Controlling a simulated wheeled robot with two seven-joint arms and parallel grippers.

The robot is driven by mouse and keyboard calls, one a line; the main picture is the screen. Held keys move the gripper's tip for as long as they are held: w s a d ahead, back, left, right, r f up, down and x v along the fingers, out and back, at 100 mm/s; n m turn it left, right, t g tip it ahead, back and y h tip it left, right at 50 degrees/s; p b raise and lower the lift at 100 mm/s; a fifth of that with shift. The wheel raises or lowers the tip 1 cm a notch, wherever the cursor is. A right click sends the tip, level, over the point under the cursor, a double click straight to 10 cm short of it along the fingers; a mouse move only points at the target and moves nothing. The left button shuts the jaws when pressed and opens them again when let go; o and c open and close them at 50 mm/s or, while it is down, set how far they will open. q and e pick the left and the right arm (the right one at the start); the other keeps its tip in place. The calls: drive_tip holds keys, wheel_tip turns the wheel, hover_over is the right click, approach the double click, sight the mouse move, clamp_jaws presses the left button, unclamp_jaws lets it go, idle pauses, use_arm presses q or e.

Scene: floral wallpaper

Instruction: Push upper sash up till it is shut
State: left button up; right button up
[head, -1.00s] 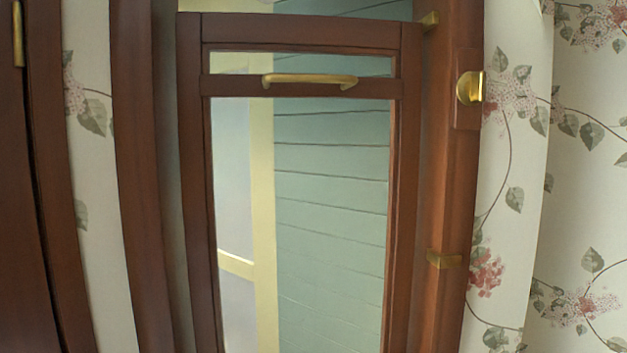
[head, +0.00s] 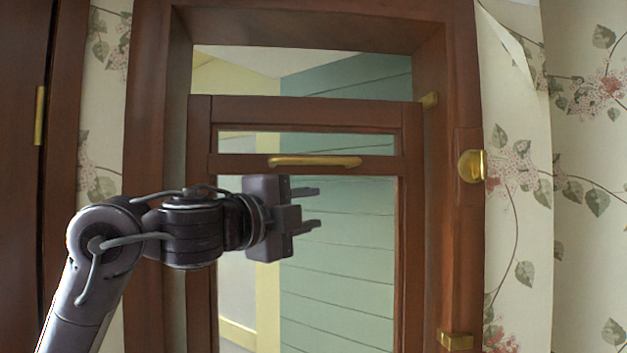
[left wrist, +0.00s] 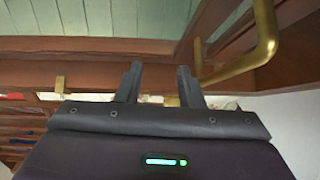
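The upper sash (head: 200,210) is a dark reddish-wood frame with glass, set in the window frame (head: 455,60). An open gap shows above its top rail, below the head of the frame. A horizontal brass handle (head: 315,161) is on its upper crossrail. My left gripper (head: 308,209) is in front of the sash, just below the handle in the head view, with its fingers pointing right. The fingers are apart and empty. In the left wrist view the handle (left wrist: 245,62) is to the right of the left gripper's fingers (left wrist: 159,85). My right gripper is not in view.
Brass blocks sit on the right jamb, one near the sash top (head: 429,101) and one lower (head: 455,341). A brass knob (head: 472,166) is on the right casing. Floral wallpaper (head: 590,200) is at right. A dark wooden panel (head: 20,150) stands at left.

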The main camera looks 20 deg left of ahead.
sight(309, 159)
use_arm(q)
drive_tip(key=shift+m+t, duration=0.4)
drive_tip(key=shift+m, duration=0.3)
drive_tip(key=s+r, duration=0.1)
drive_tip(key=r, duration=0.1)
drive_tip(key=s+a+r, duration=0.1)
drive_tip(key=s+r, duration=0.1)
drive_tip(key=s+a+r, duration=0.1)
drive_tip(key=s+r, duration=0.1)
drive_tip(key=shift+r, duration=0.4)
drive_tip(key=p+x, duration=0.4)
drive_tip(key=x, duration=0.2)
drive_tip(key=shift+w, duration=0.15)
drive_tip(key=shift+x, duration=0.75)
drive_tip(key=shift+f, duration=0.1)
clamp_jaws()
